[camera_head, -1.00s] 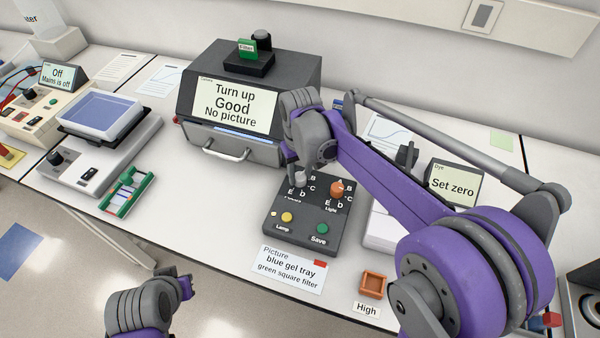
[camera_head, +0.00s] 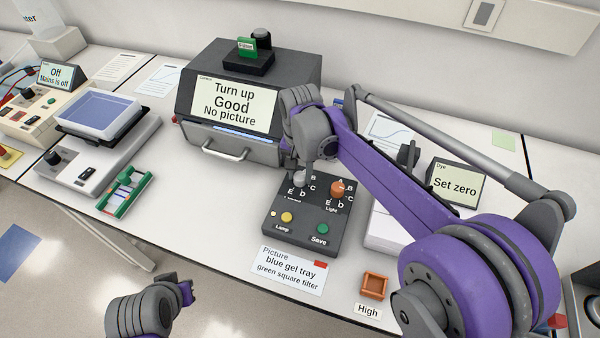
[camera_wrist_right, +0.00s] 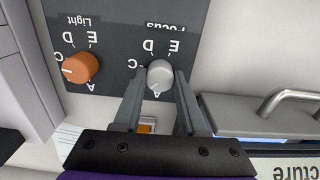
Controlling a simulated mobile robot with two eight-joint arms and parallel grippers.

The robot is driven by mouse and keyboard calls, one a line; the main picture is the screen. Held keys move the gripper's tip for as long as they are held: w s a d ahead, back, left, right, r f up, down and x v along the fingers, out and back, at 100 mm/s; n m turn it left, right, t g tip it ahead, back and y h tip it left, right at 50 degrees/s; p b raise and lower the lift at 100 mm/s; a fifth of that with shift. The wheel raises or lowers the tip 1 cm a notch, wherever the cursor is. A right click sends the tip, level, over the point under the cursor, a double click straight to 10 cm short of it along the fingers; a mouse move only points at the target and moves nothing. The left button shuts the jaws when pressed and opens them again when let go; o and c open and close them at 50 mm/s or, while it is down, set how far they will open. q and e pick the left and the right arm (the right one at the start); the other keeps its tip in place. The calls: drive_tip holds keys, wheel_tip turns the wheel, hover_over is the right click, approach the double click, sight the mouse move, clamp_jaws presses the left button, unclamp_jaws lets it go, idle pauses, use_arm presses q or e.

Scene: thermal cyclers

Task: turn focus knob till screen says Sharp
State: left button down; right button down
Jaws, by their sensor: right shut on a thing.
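The grey focus knob (camera_head: 299,179) stands on the dark control box (camera_head: 283,242), at its upper left, with letters printed around it. In the right wrist view the same focus knob (camera_wrist_right: 159,76) sits between the fingertips of my right gripper (camera_wrist_right: 160,74), which is shut on it from both sides. In the head view my right gripper (camera_head: 302,166) comes down on the knob from above and partly hides its letters. The screen (camera_head: 234,106) reads "Turn up", "Good", "No picture". My left gripper (camera_head: 186,292) is empty-looking at the lower left, its jaws unclear.
An orange light knob (camera_head: 339,189) stands right of the focus knob. Yellow lamp (camera_head: 286,217) and green save (camera_head: 321,229) buttons are in front. A drawer handle (camera_head: 226,151) juts out behind left. An orange tray (camera_head: 373,286) lies at the front right.

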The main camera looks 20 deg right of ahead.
sight(300, 175)
drive_tip(key=shift+m, duration=0.7)
drive_tip(key=shift+c, duration=2.3)
unclamp_jaws()
wheel_tip(300, 175, up, 11)
drive_tip(key=shift+f, duration=0.1)
